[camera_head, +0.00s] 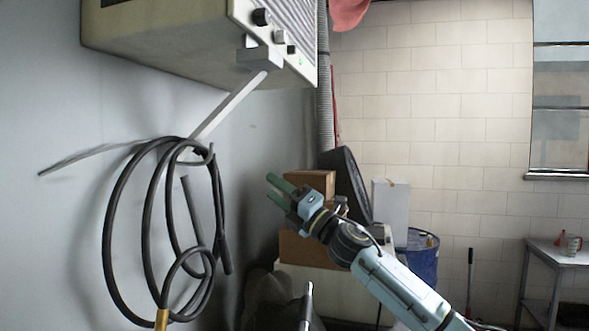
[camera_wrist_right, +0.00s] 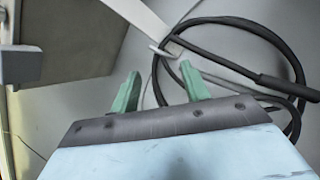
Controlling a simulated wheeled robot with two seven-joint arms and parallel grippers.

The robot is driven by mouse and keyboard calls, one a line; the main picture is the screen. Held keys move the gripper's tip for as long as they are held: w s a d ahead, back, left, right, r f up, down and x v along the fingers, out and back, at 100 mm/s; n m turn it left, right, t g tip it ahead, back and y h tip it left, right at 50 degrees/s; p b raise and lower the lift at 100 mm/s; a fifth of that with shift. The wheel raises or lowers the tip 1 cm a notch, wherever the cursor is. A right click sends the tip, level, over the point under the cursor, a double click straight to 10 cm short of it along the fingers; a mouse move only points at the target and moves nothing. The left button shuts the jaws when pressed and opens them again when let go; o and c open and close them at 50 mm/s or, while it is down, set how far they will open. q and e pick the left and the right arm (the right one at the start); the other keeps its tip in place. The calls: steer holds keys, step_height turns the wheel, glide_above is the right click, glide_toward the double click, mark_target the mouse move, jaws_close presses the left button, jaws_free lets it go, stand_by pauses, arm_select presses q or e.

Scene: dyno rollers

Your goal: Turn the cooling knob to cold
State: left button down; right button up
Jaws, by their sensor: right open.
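A wall-mounted unit (camera_head: 180,45) fills the top left of the head view. The unit's underside (camera_wrist_right: 70,40) shows at that view's upper left. My left gripper is not in view.
A coiled black hose (camera_head: 150,215) hangs on the left wall from a pale bracket (camera_head: 225,112). Cardboard boxes (camera_head: 312,181), a blue bin (camera_head: 422,258) and a metal table (camera_head: 556,255) stand lower right. The space between my right gripper and the panel looks clear.

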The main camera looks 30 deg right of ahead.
steer(key=s+d+r+n+g+y, duration=0.1)
steer(key=s+r+n+y, duration=0.15)
steer(key=r+n, duration=0.35)
steer(key=s+d+r+n+g+y, duration=0.2)
steer(key=s+r+n, duration=0.1)
steer(key=r, duration=0.5)
steer(key=n+g+p, duration=0.2)
steer(key=n, duration=0.6)
glide_toward(286, 38)
steer(key=p+x, duration=0.4)
steer(key=x, duration=0.3)
steer(key=shift+w+d+p, duration=0.1)
steer(key=shift+p, duration=0.25)
steer(key=shift+w+a+r, duration=0.15)
steer(key=shift+w+a, duration=0.2)
steer(key=shift+w, duration=0.05)
steer(key=c, duration=1)
